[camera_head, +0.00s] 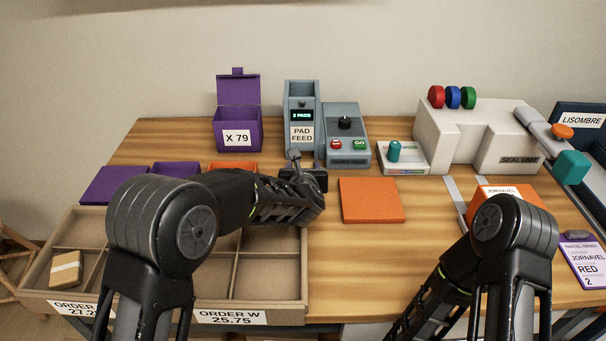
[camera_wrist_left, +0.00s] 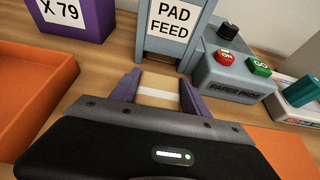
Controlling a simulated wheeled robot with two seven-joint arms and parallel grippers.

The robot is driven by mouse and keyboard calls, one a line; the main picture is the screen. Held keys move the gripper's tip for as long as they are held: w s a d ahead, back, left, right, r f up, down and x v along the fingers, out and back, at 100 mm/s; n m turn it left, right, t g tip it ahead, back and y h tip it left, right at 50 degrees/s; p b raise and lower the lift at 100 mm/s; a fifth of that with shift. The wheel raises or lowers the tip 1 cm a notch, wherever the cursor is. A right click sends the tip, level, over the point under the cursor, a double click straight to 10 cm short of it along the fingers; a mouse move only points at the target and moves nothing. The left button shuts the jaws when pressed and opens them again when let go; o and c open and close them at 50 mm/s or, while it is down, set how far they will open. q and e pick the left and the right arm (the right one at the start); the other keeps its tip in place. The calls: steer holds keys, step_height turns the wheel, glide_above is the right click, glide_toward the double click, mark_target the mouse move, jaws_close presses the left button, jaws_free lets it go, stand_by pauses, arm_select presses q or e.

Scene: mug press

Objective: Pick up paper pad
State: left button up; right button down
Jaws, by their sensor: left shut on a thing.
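The paper pad (camera_wrist_left: 160,90) is a tan block with a white band, seen in the left wrist view just in front of the pad feed machine's opening. My left gripper (camera_wrist_left: 158,97) has its two purple fingers on either side of the pad and is shut on it. In the head view my left gripper (camera_head: 303,172) is in front of the pad feed machine (camera_head: 301,115), and it hides the pad there. My right arm shows at the lower right, but its gripper is out of the picture.
A grey control box (camera_head: 345,135) with red and green buttons stands right of the feed. A purple box (camera_head: 238,135) labelled X 79 is left of it. An orange mat (camera_head: 371,200) lies to the right. A divided drawer (camera_head: 270,285) holds another banded pad (camera_head: 66,268).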

arm_select(q)
steer(key=shift+c, duration=0.8)
step_height(320, 180, up, 10)
steer(key=shift+p, duration=0.65)
